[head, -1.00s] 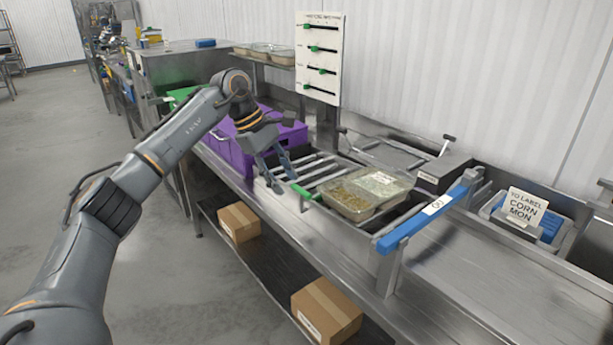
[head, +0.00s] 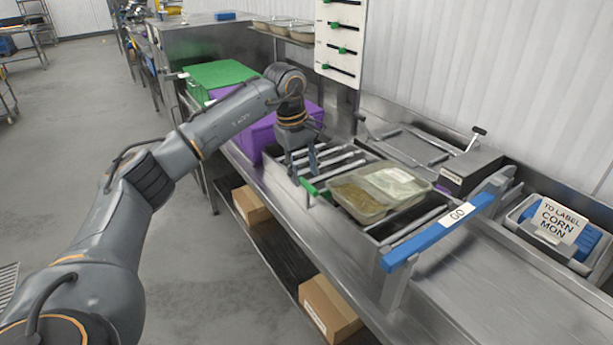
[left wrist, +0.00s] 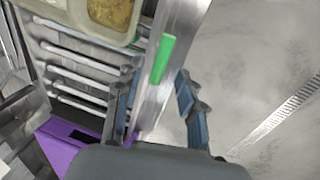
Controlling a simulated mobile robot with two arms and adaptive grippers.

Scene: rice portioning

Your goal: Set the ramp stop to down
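A small green handle (head: 308,187) sits at the front edge of the roller ramp (head: 333,158). It also shows in the left wrist view (left wrist: 162,60), beside the metal rail. Its label, if any, cannot be read. My left gripper (head: 305,168) points down over the ramp's front edge, just behind the green handle in the head view. In the left wrist view my left gripper (left wrist: 157,90) is open, its fingers apart and empty, with the green handle just beyond and between the tips. A blue bar (head: 430,235) labelled "GO" crosses the ramp's right end. My right gripper is out of view.
A lidded clear tray of food (head: 372,200) rests on the rollers right of the green handle. Purple (head: 258,137) and green (head: 218,75) boxes stand to the left. A board with green sliders (head: 338,48) stands behind. Cardboard boxes (head: 328,308) are on the lower shelf.

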